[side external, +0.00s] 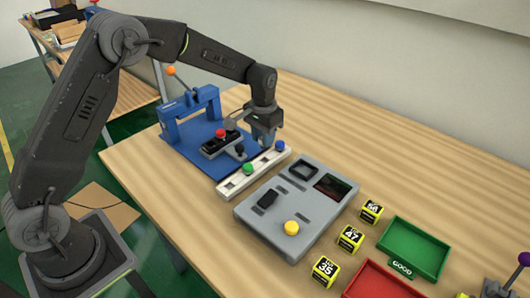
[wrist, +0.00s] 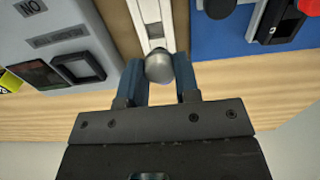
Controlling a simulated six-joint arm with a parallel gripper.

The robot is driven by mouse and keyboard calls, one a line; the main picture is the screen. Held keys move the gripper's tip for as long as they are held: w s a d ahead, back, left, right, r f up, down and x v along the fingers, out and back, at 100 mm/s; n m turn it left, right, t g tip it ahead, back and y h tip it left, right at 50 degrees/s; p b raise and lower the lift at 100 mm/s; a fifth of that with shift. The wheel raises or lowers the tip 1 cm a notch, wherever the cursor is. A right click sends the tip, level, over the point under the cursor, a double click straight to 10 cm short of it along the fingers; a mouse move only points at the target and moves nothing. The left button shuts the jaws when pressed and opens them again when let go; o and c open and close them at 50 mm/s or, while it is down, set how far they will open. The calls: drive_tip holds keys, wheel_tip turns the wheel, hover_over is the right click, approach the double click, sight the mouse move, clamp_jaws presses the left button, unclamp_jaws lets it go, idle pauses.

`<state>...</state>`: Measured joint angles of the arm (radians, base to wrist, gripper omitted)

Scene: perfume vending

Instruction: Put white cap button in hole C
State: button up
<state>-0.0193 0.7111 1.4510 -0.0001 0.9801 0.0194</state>
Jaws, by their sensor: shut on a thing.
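My gripper (wrist: 160,78) is shut on a pale grey-white domed button (wrist: 158,67), seen between its fingers in the wrist view. In the side view my gripper (side external: 266,133) is at the far end of the white slotted rail (side external: 232,186), beside the blue plate. The held button cannot be made out there. The rail also shows in the wrist view (wrist: 147,12), running up from the held button. A green button (side external: 249,168) sits on the rail, and a blue button (side external: 280,145) is near its far end. Hole letters are not readable, so I cannot tell which is C.
The blue fixture plate (side external: 190,151) carries a black box with a red button (side external: 220,133). A grey panel (side external: 307,234) with a yellow button (side external: 291,228) stands right of the rail. Numbered yellow cubes (side external: 350,239), a green tray (side external: 440,262) and a red tray (side external: 367,277) lie beyond.

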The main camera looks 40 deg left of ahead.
drive_tip(key=a+r, duration=0.2)
drive_tip(key=a, duration=0.5)
drive_tip(key=a+r, duration=0.3)
drive_tip(key=a, duration=0.5)
drive_tip(key=shift+w+f, duration=0.2)
drive_tip(key=shift+f, duration=1.5)
drive_tip(key=shift+w+f, duration=0.2)
drive_tip(key=shift+f, duration=1.45)
drive_tip(key=shift+f, duration=0.75)
drive_tip(key=o, duration=1.4)
drive_tip(key=shift+o, duration=0.2)
wheel_tip(320, 180, up, 7)
